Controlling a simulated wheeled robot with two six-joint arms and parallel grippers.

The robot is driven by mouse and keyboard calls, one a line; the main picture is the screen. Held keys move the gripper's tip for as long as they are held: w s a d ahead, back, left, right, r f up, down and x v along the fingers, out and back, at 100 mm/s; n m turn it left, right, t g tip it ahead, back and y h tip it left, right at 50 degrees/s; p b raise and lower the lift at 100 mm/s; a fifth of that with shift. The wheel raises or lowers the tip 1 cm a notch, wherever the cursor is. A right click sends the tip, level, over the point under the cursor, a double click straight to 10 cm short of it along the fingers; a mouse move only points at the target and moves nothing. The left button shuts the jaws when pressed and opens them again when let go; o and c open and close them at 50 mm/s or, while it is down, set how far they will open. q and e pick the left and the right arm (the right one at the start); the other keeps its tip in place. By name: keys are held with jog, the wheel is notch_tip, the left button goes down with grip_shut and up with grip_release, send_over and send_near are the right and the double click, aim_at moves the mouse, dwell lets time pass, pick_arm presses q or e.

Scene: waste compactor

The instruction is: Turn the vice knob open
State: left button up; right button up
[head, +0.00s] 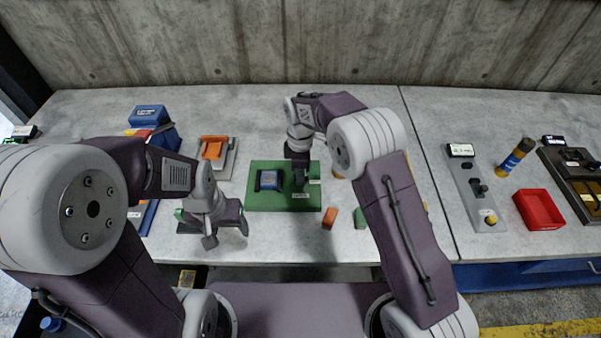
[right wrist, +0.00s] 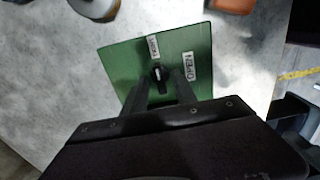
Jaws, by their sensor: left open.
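My right gripper (head: 300,184) points down over the plate's right part. In the right wrist view its two dark fingers (right wrist: 162,88) stand on either side of the knob; I cannot tell whether they touch it. My left gripper (head: 226,237) is open and empty, left of the plate near the bench's front edge.
An orange block in a grey holder (head: 214,149) stands at the plate's back left. Loose orange (head: 329,218) and green blocks lie in front right. A red tray (head: 539,209), a yellow-and-blue cylinder (head: 515,157) and a grey control panel (head: 472,190) stand far right.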

jog(key=shift+f, duration=0.15)
grip_shut()
